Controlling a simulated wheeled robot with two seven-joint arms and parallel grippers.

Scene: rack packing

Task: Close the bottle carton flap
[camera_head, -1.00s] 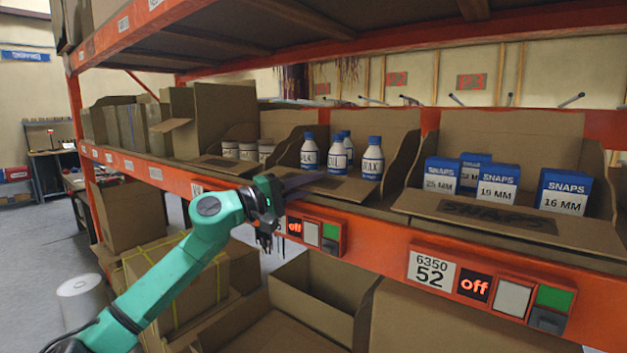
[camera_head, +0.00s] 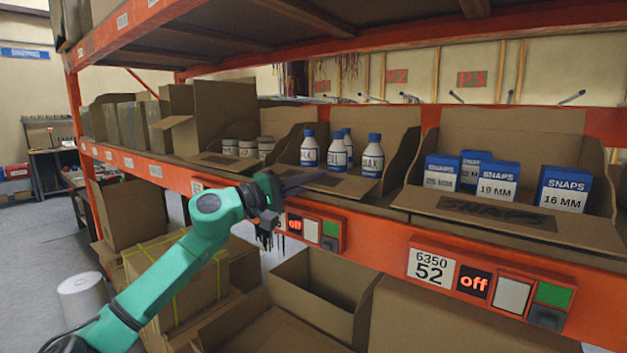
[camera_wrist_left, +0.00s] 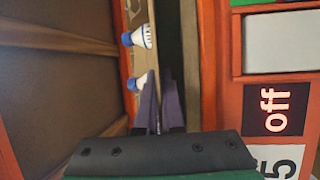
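The bottle carton (camera_head: 398,160) stands on the orange shelf and holds several white bottles with blue caps (camera_head: 337,151). Its front flap (camera_head: 345,188) is folded down and outward at the shelf edge. My left gripper (camera_head: 318,180) is at the left part of this flap, its fingers pointing right along it. Whether they touch the flap is unclear. In the left wrist view the purple fingers (camera_wrist_left: 160,85) are close together with only a narrow gap and no object visibly between them. Two bottles (camera_wrist_left: 141,37) show to the left of the fingers there. My right gripper is not in view.
A carton of blue and white SNAPS boxes (camera_head: 497,182) stands to the right. A carton with white jars (camera_head: 247,149) is to the left. The orange shelf beam (camera_head: 380,248) with button panels runs just below the gripper, and another shelf (camera_head: 430,40) hangs above.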

